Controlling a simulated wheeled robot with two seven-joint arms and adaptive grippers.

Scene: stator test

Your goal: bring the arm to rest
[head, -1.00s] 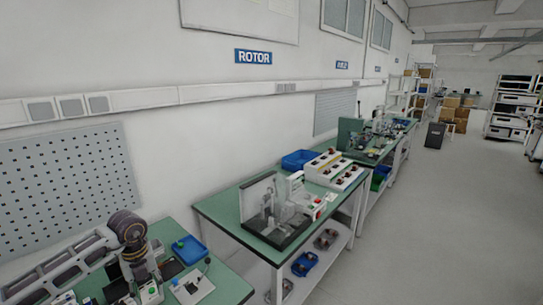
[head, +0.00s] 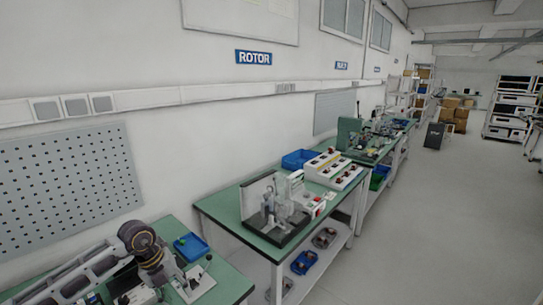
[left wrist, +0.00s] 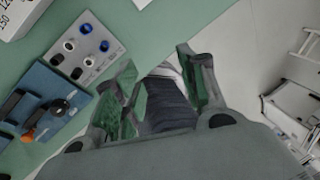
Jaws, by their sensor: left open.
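My left arm (head: 140,240) comes in from the left over the near green bench in the head view. Its elbow is bent and the lower arm drops towards the bench equipment. In the left wrist view my left gripper (left wrist: 165,85) has its fingers spread apart. I see no object held between them. A dark ribbed shape shows beyond the gap, and I cannot tell what it is. My right arm and gripper are in neither view.
The near green bench (head: 232,287) carries a blue tray (head: 190,247). A grey button panel (left wrist: 85,45) and a blue device with a black knob (left wrist: 57,107) lie left of the gripper. A second bench (head: 222,208) holds a test fixture. The floor (head: 440,230) at right is clear.

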